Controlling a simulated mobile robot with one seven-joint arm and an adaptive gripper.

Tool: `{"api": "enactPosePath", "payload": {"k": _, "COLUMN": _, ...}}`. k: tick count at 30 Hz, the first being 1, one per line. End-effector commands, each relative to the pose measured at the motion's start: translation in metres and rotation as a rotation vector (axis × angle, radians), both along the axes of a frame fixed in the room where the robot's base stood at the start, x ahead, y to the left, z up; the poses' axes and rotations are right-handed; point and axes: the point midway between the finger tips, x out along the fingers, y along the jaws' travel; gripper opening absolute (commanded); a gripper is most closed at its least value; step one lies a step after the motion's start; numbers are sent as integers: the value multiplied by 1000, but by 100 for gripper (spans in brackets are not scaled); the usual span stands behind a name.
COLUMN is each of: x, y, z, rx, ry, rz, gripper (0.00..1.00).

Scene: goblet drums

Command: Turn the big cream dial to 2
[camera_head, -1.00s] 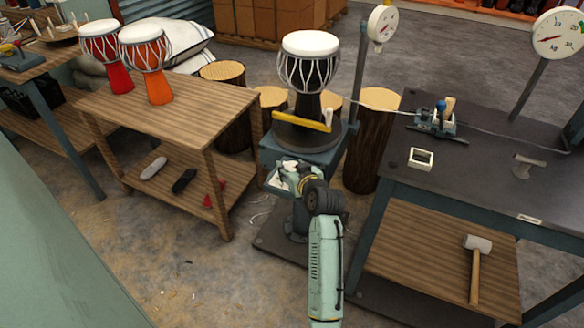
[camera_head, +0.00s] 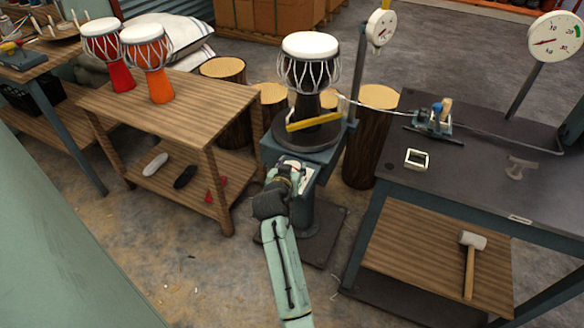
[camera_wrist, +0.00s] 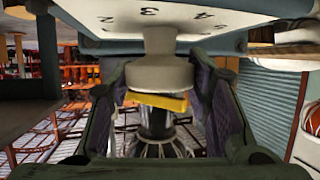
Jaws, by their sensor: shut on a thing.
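The big cream dial (camera_wrist: 158,72) fills the upper middle of the wrist view, on a short stem under a pale number plate (camera_wrist: 170,18) with 3 and 4 legible. My gripper (camera_wrist: 160,88) has its dark fingers on either side of the dial and is shut on it. In the head view my gripper (camera_head: 287,174) is at the front of the blue-grey drum stand (camera_head: 325,172), where it hides the dial. Which number the dial points to cannot be told.
A black goblet drum (camera_head: 308,75) and a yellow bar (camera_head: 315,121) are on the stand's turntable. A wooden table (camera_head: 170,95) with two drums is left; a dark workbench (camera_head: 470,180) is right. Floor shows between them.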

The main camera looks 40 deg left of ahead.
Motion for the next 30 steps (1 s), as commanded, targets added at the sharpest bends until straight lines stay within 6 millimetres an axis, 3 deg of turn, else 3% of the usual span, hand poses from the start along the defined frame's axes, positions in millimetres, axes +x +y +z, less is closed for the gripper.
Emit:
{"api": "enactPosePath", "payload": {"k": 9, "x": 0, "y": 1, "z": -1, "rx": 2, "ry": 0, "rz": -108, "gripper": 17}}
{"api": "enactPosePath", "payload": {"k": 23, "x": 0, "y": 0, "z": -1, "rx": 0, "ry": 2, "rz": -125, "gripper": 17}}
{"api": "enactPosePath", "payload": {"k": 24, "x": 0, "y": 0, "z": -1, "rx": 0, "ry": 2, "rz": -125, "gripper": 45}}
{"api": "enactPosePath", "payload": {"k": 30, "x": 0, "y": 0, "z": -1, "rx": 0, "ry": 2, "rz": -125, "gripper": 59}}
